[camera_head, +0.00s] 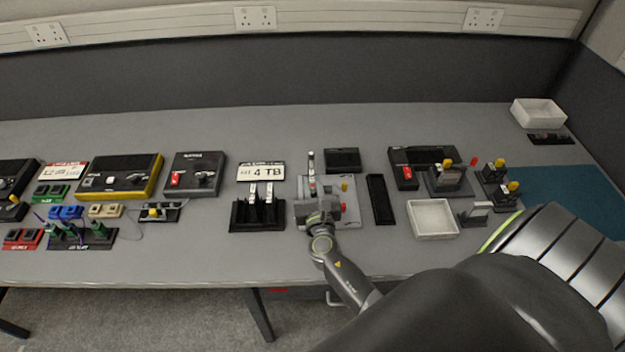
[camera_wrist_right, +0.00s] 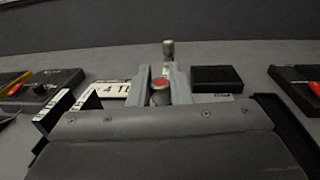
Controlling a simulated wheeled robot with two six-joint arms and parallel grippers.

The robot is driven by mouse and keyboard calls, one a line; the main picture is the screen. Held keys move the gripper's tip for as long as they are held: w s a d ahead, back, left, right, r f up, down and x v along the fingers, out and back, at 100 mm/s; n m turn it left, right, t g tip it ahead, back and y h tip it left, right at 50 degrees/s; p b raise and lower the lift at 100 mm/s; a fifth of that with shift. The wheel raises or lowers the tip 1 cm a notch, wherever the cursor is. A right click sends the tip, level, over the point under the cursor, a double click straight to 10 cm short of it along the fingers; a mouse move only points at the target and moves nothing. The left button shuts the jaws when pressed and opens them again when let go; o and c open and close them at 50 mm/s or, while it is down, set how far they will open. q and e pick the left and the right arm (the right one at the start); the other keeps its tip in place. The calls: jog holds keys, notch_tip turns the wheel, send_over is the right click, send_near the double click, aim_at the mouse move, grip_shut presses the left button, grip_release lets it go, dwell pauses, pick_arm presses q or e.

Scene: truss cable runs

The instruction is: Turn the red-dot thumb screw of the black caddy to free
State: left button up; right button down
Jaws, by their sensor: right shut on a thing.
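My right gripper (camera_head: 316,200) reaches over a grey plate (camera_head: 352,218) near the middle of the table. In the right wrist view its two grey fingers (camera_wrist_right: 162,88) are shut on a grey, round thumb screw with a red dot (camera_wrist_right: 160,84) on its end. The gripper body hides what lies below and in front of the screw, so I cannot tell clearly which part is the black caddy. A slim upright post (camera_head: 311,162) stands just beyond the fingers and also shows in the right wrist view (camera_wrist_right: 168,48). My left gripper is not in view.
A black rack (camera_head: 240,224) with upright pieces stands left of the plate, before a "4 TB" sign (camera_head: 261,172). A narrow black tray (camera_head: 381,200) and a white tray (camera_head: 433,220) lie to the right. A black box (camera_head: 343,160) sits behind.

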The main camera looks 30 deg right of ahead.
jog(key=m+g+h, duration=0.1)
jog(key=m+h, duration=0.1)
jog(key=shift+w+a+h, duration=0.1)
jog(key=shift+h, duration=0.2)
jog(key=m+g+h+b, duration=0.2)
jog(key=g+h, duration=0.1)
jog(key=shift+f+m, duration=0.1)
jog(key=shift+m, duration=0.2)
jog(key=m+g+h+b, duration=0.2)
jog(key=m+g+h, duration=0.1)
jog(key=g, duration=0.1)
jog(key=shift+g, duration=0.3)
jog(key=shift+m+g+h+b, duration=0.55)
jog(key=shift+m+g, duration=0.65)
jog(key=shift+g, duration=0.4)
jog(key=c, duration=1.4)
grip_release()
jog(key=shift+o, duration=0.2)
